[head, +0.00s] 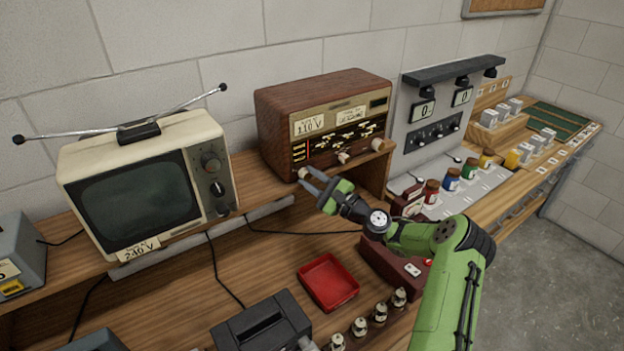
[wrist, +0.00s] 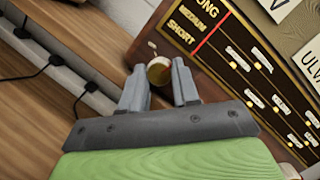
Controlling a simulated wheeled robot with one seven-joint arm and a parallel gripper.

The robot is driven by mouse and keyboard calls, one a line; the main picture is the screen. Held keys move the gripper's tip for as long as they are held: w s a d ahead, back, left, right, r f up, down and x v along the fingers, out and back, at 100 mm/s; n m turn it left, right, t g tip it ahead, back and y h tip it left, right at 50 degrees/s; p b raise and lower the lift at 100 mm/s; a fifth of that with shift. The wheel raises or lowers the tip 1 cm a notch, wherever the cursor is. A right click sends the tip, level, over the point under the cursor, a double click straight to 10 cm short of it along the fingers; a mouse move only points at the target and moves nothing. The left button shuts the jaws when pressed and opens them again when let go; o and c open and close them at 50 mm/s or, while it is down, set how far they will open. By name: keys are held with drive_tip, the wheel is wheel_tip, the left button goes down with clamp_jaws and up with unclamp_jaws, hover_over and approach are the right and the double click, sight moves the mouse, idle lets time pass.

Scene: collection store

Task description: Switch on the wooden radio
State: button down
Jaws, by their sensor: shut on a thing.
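The wooden radio (head: 285,115) stands on the raised shelf against the wall, with a dial panel and a "110 V" label on its front. In the wrist view its dial panel (wrist: 235,60) shows the words "MEDIUM" and "SHORT". A round cream knob (wrist: 159,71) sits at the panel's lower left corner. My gripper (head: 311,178) reaches up to that corner from below right. In the wrist view my gripper (wrist: 160,80) has one finger on each side of the knob and is shut on it. The knob is mostly hidden by the fingers in the head view.
An old television (head: 135,195) with a "240 V" label stands left of the radio. A grey panel with meters (head: 432,112) and several small colored jars stand to the right. A red tray (head: 328,282) and several valves lie on the bench below. Black cables (head: 225,265) cross the bench.

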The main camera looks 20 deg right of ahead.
drive_tip(key=shift+f, duration=0.15)
drive_tip(key=c, duration=0.8)
unclamp_jaws()
drive_tip(key=b+v, duration=0.2)
drive_tip(key=v, duration=1.3)
drive_tip(key=shift+s+d, duration=0.15)
drive_tip(key=shift+s, duration=0.25)
